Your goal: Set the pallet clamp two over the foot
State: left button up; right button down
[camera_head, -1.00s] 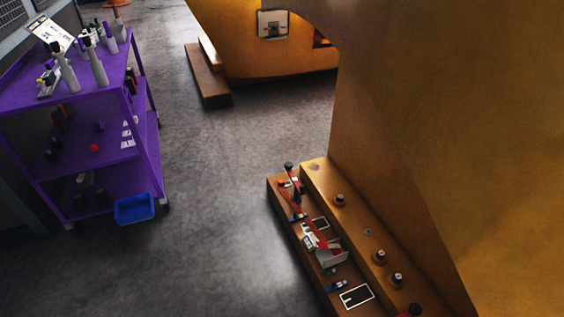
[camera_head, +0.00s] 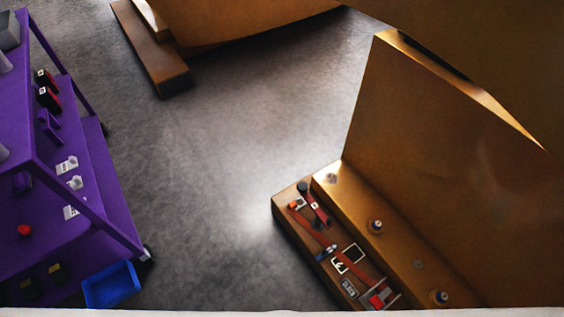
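Red clamp-like tools lie on the low brown ledge (camera_head: 288,222) at the base of the large orange casting (camera_head: 440,150). One red tool with a dark knob (camera_head: 317,211) is at the ledge's far end. Another, red and grey (camera_head: 379,297), is at the near end, partly cut off by the picture's lower edge. I cannot tell which one is clamp two. A raised orange step (camera_head: 345,195) with several bolt-like studs runs beside the ledge; I cannot tell whether it is the foot. White-outlined square marks (camera_head: 350,255) show on the ledge. Neither gripper is in view.
A purple shelf cart (camera_head: 95,190) with small items stands at the left. A blue bin (camera_head: 111,286) is by its lower corner. Another orange casting with a brown block (camera_head: 160,65) stands at the back. The grey floor (camera_head: 210,180) between them is clear.

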aim_at(315, 204)
jog(key=i+j+z, duration=0.15)
jog(key=i+j, duration=0.6)
